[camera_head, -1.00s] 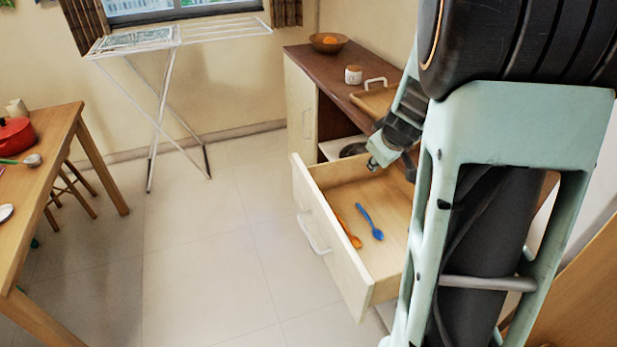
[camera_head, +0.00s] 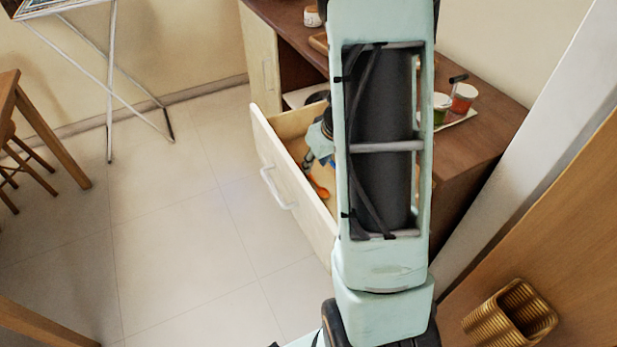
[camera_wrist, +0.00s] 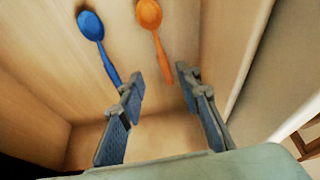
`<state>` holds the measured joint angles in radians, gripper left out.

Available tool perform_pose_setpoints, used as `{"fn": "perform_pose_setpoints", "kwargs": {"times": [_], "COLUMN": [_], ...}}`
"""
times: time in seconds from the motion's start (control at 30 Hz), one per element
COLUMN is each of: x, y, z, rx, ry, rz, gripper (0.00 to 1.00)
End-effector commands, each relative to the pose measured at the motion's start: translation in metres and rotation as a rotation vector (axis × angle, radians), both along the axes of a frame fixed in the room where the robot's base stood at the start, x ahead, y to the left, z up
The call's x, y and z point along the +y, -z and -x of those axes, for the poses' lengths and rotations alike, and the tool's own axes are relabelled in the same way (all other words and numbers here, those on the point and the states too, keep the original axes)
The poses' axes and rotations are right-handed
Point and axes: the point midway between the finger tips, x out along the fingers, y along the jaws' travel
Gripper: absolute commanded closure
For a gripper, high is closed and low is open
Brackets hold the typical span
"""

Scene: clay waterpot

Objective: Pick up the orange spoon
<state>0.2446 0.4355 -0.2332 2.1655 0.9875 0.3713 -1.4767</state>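The orange spoon (camera_wrist: 150,20) lies on the floor of the open drawer in the wrist view, its handle pointing between my fingertips. In the head view only part of the orange spoon (camera_head: 320,188) shows beside my gripper (camera_head: 312,162). A blue spoon (camera_wrist: 92,30) lies to its left, its handle end close to my left finger. In the wrist view my gripper (camera_wrist: 158,92) is open, its fingers apart on either side of the line of the orange handle, with nothing held. I cannot tell the exact height of the fingertips above the drawer floor.
The drawer's front wall (camera_head: 295,190) stands close to my gripper, and a drawer wall (camera_wrist: 232,40) rises to the right in the wrist view. The cabinet top (camera_head: 475,145) holds a tray with cups. A woven basket (camera_head: 510,315) is at lower right.

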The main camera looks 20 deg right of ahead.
Motion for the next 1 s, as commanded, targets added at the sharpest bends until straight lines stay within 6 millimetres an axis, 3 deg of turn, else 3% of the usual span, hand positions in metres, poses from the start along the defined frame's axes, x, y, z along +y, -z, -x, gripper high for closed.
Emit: {"fn": "perform_pose_setpoints", "kwargs": {"times": [0.3,0.67,0.93,1.0], "x": [0.008,0.008,0.008,0.008], "y": [0.042,0.048,0.048,0.048], "z": [-0.010,-0.015,-0.015,-0.015], "rx": [0.002,0.000,0.000,0.000], "ry": [0.000,-0.001,-0.001,-0.001], "rz": [-0.001,0.000,0.000,0.000], "gripper": [0.69,0.69,0.99,1.00]}}
